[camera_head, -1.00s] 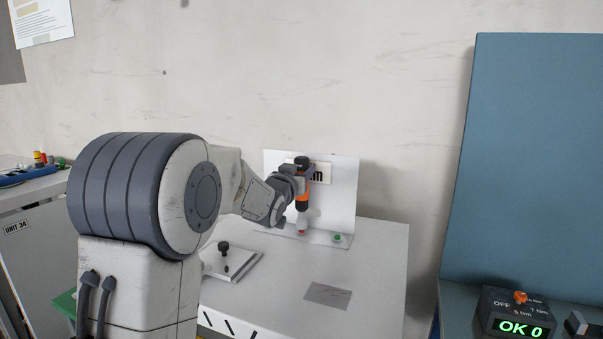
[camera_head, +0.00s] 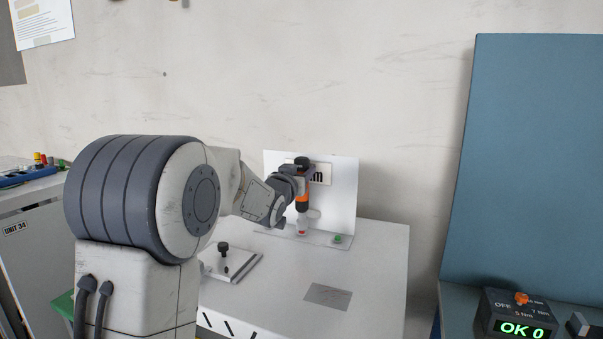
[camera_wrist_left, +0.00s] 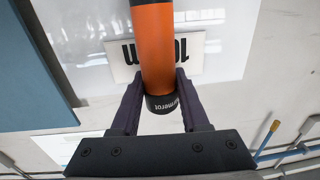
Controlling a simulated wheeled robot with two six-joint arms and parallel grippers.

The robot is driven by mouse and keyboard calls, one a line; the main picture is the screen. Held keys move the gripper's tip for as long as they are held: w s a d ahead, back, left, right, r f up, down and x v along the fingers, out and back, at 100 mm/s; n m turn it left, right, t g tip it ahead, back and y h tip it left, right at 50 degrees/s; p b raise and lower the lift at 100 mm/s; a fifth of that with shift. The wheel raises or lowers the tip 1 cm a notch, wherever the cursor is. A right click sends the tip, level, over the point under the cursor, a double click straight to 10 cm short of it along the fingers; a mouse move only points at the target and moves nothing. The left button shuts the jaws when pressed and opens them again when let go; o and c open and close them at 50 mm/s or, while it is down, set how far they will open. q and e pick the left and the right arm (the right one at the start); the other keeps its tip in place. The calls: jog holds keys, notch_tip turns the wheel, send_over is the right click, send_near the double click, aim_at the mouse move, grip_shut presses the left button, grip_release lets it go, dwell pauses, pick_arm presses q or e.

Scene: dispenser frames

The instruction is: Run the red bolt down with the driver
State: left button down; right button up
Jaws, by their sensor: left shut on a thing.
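The driver (camera_head: 302,196), orange and black, stands upright over the small white table, nose down. My left gripper (camera_head: 299,176) is shut around its body; the left wrist view shows the two dark fingers (camera_wrist_left: 158,92) on either side of the orange driver (camera_wrist_left: 156,45), near its black end. The red bolt (camera_head: 302,232) shows as a small red spot right under the driver's pale nose, on the base of the white bracket (camera_head: 343,190). Whether nose and bolt touch, I cannot tell. My right gripper is not in view.
A green bolt (camera_head: 338,239) stands right of the red one. A partly covered label (camera_head: 321,173) is behind the driver. A fixture plate with a black knob (camera_head: 223,247) lies front left. A control box (camera_head: 515,314) reads "OK 0". The front table is mostly clear.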

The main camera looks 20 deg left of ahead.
aim_at(300, 160)
pick_arm(q)
jog(key=shift+f+b, duration=0.95)
dwell(1.2)
jog(key=shift+f+b, duration=0.2)
jog(key=shift+b, duration=0.25)
dwell(1.3)
jog(key=shift+r+p, duration=1.8)
jog(key=shift+r, duration=1)
